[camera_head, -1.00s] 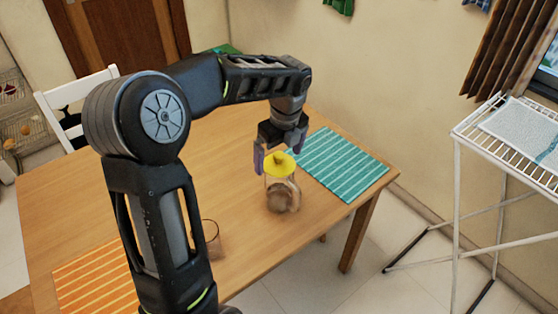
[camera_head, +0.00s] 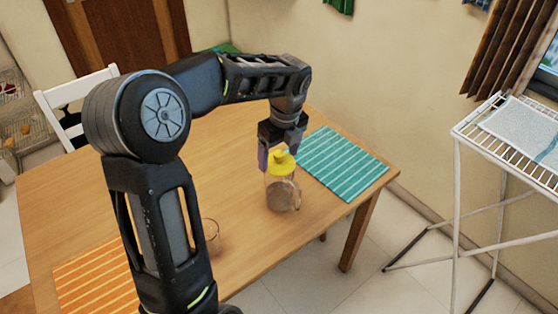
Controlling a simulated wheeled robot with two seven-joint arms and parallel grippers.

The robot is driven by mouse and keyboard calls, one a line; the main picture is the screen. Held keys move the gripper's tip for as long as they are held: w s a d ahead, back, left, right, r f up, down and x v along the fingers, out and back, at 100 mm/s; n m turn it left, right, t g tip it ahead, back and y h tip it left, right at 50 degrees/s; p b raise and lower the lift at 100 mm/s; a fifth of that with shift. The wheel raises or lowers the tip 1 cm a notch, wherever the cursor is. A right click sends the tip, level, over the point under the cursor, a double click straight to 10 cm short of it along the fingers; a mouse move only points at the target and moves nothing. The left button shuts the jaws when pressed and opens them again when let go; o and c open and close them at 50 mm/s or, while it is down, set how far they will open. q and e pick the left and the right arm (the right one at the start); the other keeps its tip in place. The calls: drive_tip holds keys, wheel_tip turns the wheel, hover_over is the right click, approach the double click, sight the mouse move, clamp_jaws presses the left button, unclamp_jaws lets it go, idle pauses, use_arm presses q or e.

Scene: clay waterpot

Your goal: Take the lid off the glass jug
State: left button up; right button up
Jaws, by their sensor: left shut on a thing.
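The glass jug (camera_head: 280,190) stands on the wooden table near its right end, with its handle to the right and a brownish shape showing through the glass. A yellow lid (camera_head: 284,161) sits at the top of the jug. I cannot tell whether there is a gap between lid and jug. My left gripper (camera_head: 280,153) points down from above and is shut on the lid, its fingers on either side of the lid's top. My right gripper is not in view.
A teal striped mat (camera_head: 343,163) lies right of the jug. A clear glass (camera_head: 210,236) and an orange striped mat (camera_head: 97,276) are at the front left, partly behind my left arm. A white rack (camera_head: 505,135) stands off the table at right.

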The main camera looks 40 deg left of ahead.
sight(279, 153)
use_arm(q)
drive_tip(key=c, duration=0.6)
drive_tip(key=shift+c, duration=0.2)
wheel_tip(279, 153, up, 10)
idle(0.7)
